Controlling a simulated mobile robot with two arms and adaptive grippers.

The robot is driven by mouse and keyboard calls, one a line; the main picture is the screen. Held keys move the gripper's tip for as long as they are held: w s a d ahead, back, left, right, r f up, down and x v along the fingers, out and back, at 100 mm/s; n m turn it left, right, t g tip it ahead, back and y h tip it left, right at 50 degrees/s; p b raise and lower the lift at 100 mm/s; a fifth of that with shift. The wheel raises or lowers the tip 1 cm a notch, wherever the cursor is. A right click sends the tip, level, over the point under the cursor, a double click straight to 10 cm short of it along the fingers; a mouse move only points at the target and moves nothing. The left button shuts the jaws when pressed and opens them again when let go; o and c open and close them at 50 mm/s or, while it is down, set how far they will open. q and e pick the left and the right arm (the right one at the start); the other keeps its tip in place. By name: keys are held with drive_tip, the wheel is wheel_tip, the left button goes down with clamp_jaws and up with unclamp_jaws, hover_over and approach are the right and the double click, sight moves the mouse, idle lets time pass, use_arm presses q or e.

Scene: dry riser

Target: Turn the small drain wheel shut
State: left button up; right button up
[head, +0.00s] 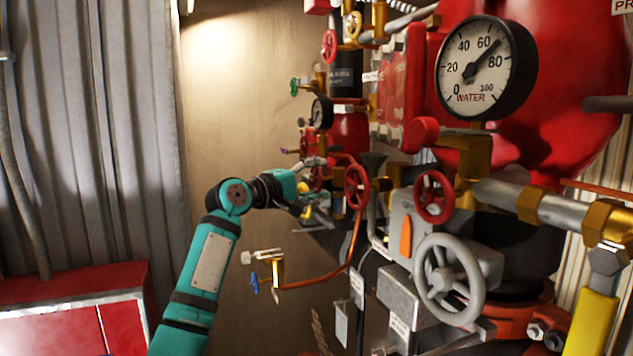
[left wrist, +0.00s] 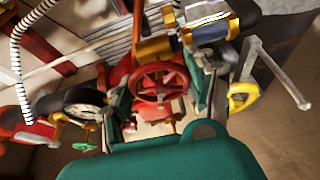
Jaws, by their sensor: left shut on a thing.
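A small red wheel (left wrist: 160,82) with spokes sits between the two fingers of my left gripper (left wrist: 160,100) in the left wrist view. The fingers flank its rim on both sides, and the gripper is shut on it. In the head view my left gripper (head: 309,186) reaches in among the pipes, and its fingers and the held red wheel (head: 317,178) are small and partly hidden there. I cannot read any label on this wheel. My right gripper is not in view.
A yellow wheel (left wrist: 243,97) is close beside the right finger. Another red wheel (head: 357,187) stands just right of my gripper. A large grey wheel (head: 449,279) and a water gauge (head: 486,68) are at right.

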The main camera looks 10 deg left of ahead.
use_arm(q)
drive_tip(key=o, duration=0.9)
drive_tip(key=v, duration=1.2)
